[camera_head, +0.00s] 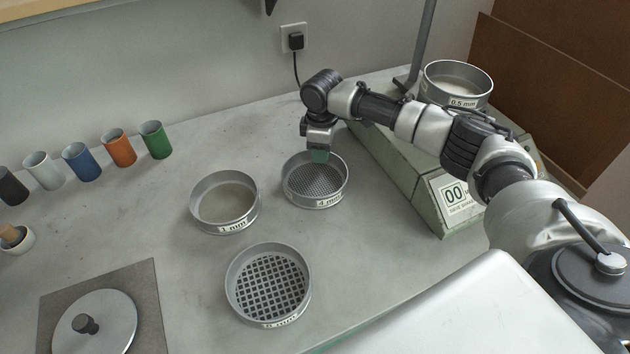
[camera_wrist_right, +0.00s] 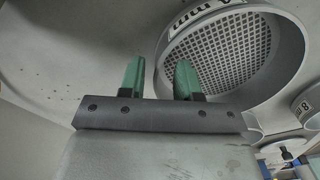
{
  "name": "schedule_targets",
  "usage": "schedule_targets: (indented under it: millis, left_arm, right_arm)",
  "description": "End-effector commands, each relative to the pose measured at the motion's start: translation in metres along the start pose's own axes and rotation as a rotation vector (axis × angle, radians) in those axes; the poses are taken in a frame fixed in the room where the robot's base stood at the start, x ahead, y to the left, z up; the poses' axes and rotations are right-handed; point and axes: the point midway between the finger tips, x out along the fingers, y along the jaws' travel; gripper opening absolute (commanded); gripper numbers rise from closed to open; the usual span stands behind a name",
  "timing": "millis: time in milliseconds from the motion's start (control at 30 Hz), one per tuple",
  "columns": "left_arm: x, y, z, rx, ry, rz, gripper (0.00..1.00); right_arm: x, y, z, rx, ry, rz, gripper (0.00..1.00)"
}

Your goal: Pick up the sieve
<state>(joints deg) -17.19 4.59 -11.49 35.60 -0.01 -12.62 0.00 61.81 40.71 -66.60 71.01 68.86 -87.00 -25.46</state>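The 4 mm sieve (camera_head: 330,196), a round grey metal pan with a mesh floor, stands flat on the bench. My right gripper (camera_head: 319,156) is above its far rim. In the right wrist view, the green fingers (camera_wrist_right: 160,78) are apart, and the wall of the 4 mm sieve (camera_wrist_right: 280,60) shows between and beyond them. I cannot tell whether the fingers reach past the rim. A 1 mm sieve (camera_head: 225,205) stands to its left, and a coarse sieve (camera_head: 268,285), apparently 8 mm, stands in front. The 0.5 mm sieve (camera_head: 457,85) sits on the green machine. My left gripper is not in view.
The green machine (camera_head: 400,170) with its upright rod (camera_head: 422,40) stands right of the sieves, under my right arm. Several coloured cups (camera_head: 120,148) line the back left. A round lid (camera_head: 95,322) lies on a square plate at front left.

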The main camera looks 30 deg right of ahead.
Motion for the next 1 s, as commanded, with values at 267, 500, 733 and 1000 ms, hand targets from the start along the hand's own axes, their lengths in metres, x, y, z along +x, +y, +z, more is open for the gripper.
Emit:
schedule_targets:
  millis: [267,500,733,1000]
  left_arm:
    - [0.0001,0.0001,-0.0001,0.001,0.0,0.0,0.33]
    - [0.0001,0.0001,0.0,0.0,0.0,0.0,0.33]
    - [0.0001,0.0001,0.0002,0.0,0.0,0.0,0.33]
    - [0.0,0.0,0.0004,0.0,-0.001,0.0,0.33]
  right_arm:
    - [0.0102,0.0001,0.0001,0.0,0.0,0.001,0.33]
    - [0.0099,0.0002,0.0002,0.0,0.0,0.001,0.07]
    - [0.0098,0.0002,0.0003,0.0,0.0,0.001,0.0]
    - [0.0066,0.0006,0.0,0.0,0.002,0.002,0.0]
